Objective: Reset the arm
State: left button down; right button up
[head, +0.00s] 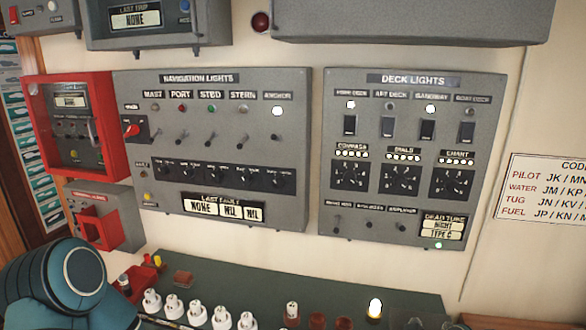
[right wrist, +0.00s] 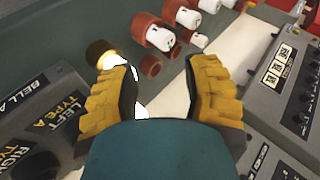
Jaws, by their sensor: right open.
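My right gripper (right wrist: 158,72) shows in the right wrist view with its two yellow ridged fingers spread apart. No object is held between them. A glowing lamp (right wrist: 112,61) with a dark brown end shows right by the left finger's tip and is partly hidden by it. I cannot tell whether they touch. In the head view a teal link of my own arm (head: 62,280) fills the lower left corner. My left gripper does not show.
The navigation lights panel (head: 240,215) and deck lights panel (head: 420,78) are on the wall. A green console top (head: 250,277) below holds several white lamps (head: 197,312) and a lit lamp (head: 375,307). Grey control boxes (right wrist: 45,100) flank the right gripper.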

jog(key=s+a+f+g, duration=0.3)
jog(key=s+a+f, duration=0.6)
jog(key=s+f, duration=0.15)
jog(key=s+f+g+h, duration=0.35)
jog(key=s+f, duration=0.35)
jog(key=s, duration=0.6)
jog(key=w+a+f+t+b, duration=0.1)
jog(key=w+f+t+b, duration=0.1)
jog(key=w+f+b, duration=0.4)
jog(key=w+b, duration=0.1)
jog(key=b, duration=0.4)
jog(key=shift+a+f+n+t, duration=0.3)
jog(key=shift+n+t, duration=0.05)
jog(key=shift+n, duration=0.05)
jog(key=shift+w+h, duration=0.1)
jog(key=shift+h, duration=0.15)
